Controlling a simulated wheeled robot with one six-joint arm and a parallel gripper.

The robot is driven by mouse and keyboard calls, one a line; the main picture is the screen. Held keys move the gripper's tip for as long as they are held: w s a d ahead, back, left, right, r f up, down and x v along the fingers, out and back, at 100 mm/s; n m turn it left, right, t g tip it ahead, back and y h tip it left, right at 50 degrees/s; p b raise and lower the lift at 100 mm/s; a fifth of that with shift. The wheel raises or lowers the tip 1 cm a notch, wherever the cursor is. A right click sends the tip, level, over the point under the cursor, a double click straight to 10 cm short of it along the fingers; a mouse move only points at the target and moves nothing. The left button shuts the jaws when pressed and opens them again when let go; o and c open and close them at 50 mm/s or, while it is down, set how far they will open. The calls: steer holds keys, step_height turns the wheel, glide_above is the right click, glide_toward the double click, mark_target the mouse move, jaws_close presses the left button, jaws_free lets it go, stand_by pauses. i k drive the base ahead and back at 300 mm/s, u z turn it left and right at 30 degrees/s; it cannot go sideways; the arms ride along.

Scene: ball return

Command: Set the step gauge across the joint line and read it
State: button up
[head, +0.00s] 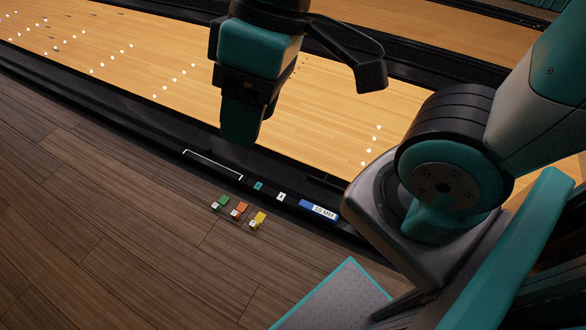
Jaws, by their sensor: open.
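My gripper (241,135) hangs above the near edge of the lane, fingers pointing down, with nothing visible in it. Seen from this side, the gap between its fingers is hidden. Below it, a dark ledge (262,200) runs along the lane. A blue block marked "10 MM" (319,210) lies on this ledge, to the right of and below my gripper. I cannot tell whether it is the step gauge. A thin white bracket line (212,164) is on the ledge just below my gripper. I cannot make out a joint line for certain.
Green (221,203), orange (239,210) and yellow (258,220) labelled blocks sit in front of the ledge. The wooden floor (100,220) at left is clear. My arm hides much of the right side.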

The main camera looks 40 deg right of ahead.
mark_target(317, 211)
steer(key=z, duration=0.95)
steer(key=k, duration=1.1)
steer(key=u, duration=0.95)
